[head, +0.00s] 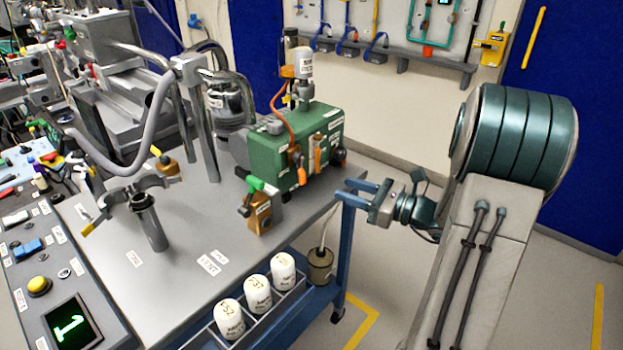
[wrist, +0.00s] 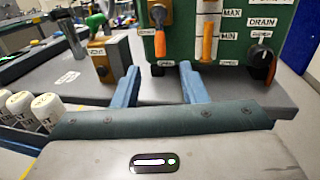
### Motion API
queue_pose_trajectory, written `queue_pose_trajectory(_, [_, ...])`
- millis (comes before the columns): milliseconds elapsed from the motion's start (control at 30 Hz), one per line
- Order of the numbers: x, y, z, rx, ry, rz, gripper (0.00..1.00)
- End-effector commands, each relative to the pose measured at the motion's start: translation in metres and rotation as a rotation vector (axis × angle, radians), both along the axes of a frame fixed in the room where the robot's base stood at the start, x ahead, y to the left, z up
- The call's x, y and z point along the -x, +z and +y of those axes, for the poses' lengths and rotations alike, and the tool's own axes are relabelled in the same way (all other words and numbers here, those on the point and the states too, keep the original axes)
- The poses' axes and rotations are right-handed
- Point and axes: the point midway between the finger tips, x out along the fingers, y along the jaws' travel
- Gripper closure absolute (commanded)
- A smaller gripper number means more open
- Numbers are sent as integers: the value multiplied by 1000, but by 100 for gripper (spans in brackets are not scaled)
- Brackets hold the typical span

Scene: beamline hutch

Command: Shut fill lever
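A green box (head: 325,130) stands on the grey bench top and fills the upper part of the wrist view. The right one (wrist: 208,48) is beside a scale marked MAX and MIN. No label clearly reading fill can be made out. My gripper (wrist: 160,68) is open and empty, its blue fingers pointing at the box front. In the head view my gripper (head: 351,190) is right of the box, apart from it.
A black DRAIN knob (wrist: 262,55) is at the box's right. A brass valve block with a green handle (head: 258,187) stands left of the box. White labelled containers (head: 257,293) sit in a rack at the bench's front edge. Open floor lies right of the bench.

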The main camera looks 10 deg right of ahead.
Motion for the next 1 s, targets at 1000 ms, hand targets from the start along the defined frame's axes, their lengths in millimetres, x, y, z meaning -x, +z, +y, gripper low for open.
queue_pose_trajectory(1000, [-69,0,76,2,1,1,84])
